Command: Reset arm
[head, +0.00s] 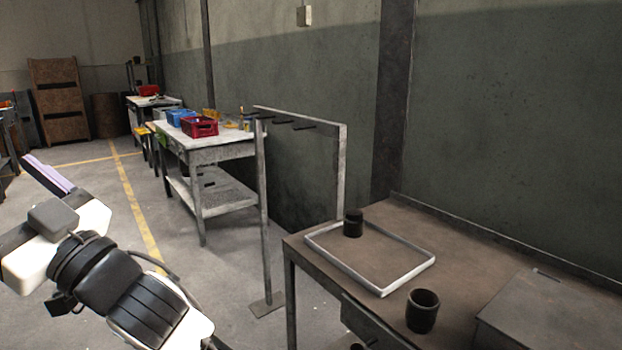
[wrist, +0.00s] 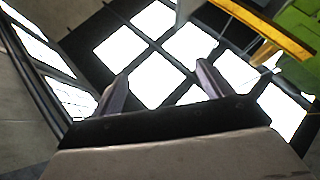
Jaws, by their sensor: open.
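My gripper (wrist: 163,80) is open and empty in the wrist view, with its two fingers well apart and nothing between them. In the head view my arm reaches up from the lower left, and the gripper end (head: 48,172) is raised over open floor at the left, apart from any table. A dark cup (head: 353,223) stands inside a light rectangular tray frame (head: 409,279) on the brown table (head: 458,238) at the right. A second dark cup (head: 422,311) stands on the table outside the frame, near its front edge.
A grey metal box (head: 550,318) sits at the table's right. A metal rack with pegs (head: 343,170) stands behind the table. A workbench (head: 222,152) holds red (head: 200,127) and blue bins. Bright panes and a yellow beam (wrist: 262,27) show in the wrist view.

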